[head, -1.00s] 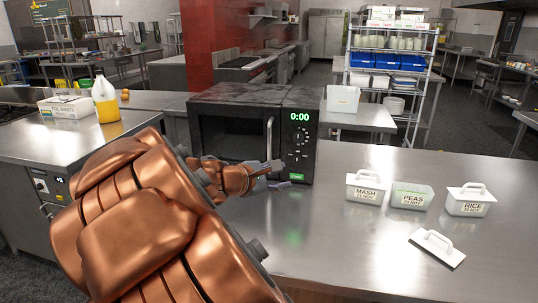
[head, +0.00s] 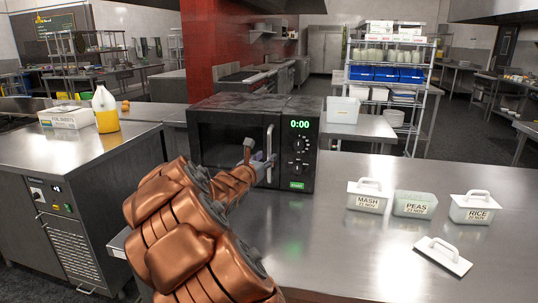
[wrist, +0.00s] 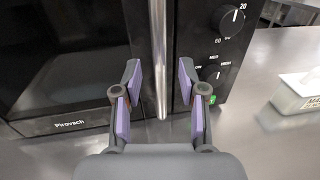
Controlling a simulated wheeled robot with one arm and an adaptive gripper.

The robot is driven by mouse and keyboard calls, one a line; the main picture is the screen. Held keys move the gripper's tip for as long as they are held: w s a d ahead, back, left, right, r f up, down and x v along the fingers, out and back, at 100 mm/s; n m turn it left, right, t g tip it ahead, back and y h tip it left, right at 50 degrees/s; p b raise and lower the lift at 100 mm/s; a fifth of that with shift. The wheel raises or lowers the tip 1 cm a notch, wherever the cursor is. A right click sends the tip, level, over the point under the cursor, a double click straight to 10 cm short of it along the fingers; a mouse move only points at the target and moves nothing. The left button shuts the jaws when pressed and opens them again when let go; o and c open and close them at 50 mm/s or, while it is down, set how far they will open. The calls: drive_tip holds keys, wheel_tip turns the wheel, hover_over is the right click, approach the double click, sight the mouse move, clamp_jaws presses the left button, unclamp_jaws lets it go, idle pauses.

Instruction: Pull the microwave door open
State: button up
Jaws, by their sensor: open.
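The black microwave (head: 228,108) stands on the steel counter with its door (head: 222,140) shut. Its display reads 0:00. A vertical silver handle (head: 269,150) is on the right side of the door. In the wrist view the handle (wrist: 158,60) runs down between the two purple-padded fingers of my gripper (wrist: 158,88), with space on both sides. My gripper is open, and its fingertips are at the handle's lower part. In the head view my gripper (head: 262,160) is at the handle, partly hidden by my copper arm.
Tubs marked mash (head: 367,197), peas (head: 414,204) and rice (head: 474,208) stand on the counter at right. A loose white lid (head: 442,256) lies in front of them. The counter before the microwave is clear apart from my arm.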

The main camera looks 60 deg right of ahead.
sight(268, 155)
drive_tip(key=shift+w+d, duration=0.15)
drive_tip(key=shift+d, duration=0.7)
drive_tip(key=shift+w+d, duration=0.1)
drive_tip(key=shift+d, duration=0.7)
clamp_jaws()
drive_tip(key=shift+a, duration=0.1)
